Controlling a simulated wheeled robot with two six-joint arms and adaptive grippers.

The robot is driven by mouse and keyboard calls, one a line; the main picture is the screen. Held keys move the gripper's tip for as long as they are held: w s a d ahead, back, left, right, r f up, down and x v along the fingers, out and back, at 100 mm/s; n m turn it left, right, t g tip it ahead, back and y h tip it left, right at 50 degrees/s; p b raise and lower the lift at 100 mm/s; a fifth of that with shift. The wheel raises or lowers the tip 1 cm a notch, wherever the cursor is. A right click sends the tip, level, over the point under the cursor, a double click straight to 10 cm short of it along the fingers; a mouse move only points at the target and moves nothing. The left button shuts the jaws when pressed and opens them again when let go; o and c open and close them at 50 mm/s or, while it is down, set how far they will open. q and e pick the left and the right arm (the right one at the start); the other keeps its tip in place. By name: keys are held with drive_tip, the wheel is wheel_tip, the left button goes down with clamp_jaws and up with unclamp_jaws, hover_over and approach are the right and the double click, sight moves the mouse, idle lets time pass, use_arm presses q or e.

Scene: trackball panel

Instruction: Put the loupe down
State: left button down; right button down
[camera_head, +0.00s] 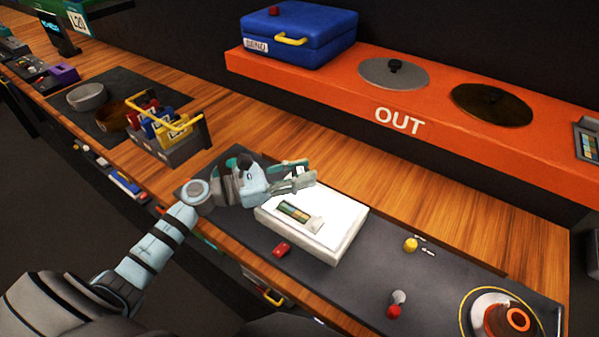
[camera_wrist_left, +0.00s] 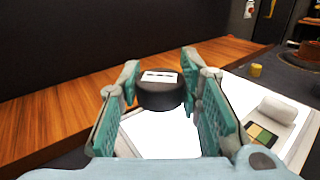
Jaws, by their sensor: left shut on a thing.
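The loupe (camera_wrist_left: 161,97), a short black cylinder with a small white label on top, sits between the fingers of my left gripper (camera_wrist_left: 160,72) in the left wrist view. My left gripper also shows in the head view (camera_head: 303,175), shut on the loupe over the back left part of a white light box (camera_head: 343,222). In the head view the loupe is mostly hidden by the fingers. The white top of the box shows below the loupe in the wrist view; I cannot tell whether they touch. My right gripper is not in view.
A colour-patch strip (camera_head: 298,213) lies on the light box. On the dark mat (camera_head: 370,262) are a red piece (camera_head: 281,249), a yellow knob (camera_head: 411,244) and a trackball (camera_head: 508,318). A tool caddy (camera_head: 172,145) stands left; the orange OUT shelf (camera_head: 455,140) runs behind.

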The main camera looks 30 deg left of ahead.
use_arm(q)
drive_tip(key=c, duration=1.2)
unclamp_jaws()
drive_tip(key=shift+o, duration=0.2)
drive_tip(key=b+v, duration=0.1)
drive_tip(key=v, duration=0.4)
drive_tip(key=shift+s+a+f, duration=0.2)
drive_tip(key=shift+s+a, duration=0.05)
drive_tip(key=shift+s, duration=0.05)
drive_tip(key=v, duration=0.2)
drive_tip(key=p+v, duration=0.1)
drive_tip(key=v, duration=0.1)
drive_tip(key=r+v, duration=0.1)
drive_tip(key=v, duration=0.1)
drive_tip(key=shift+p, duration=0.4)
drive_tip(key=shift+f, duration=0.15)
drive_tip(key=shift+a, duration=0.1)
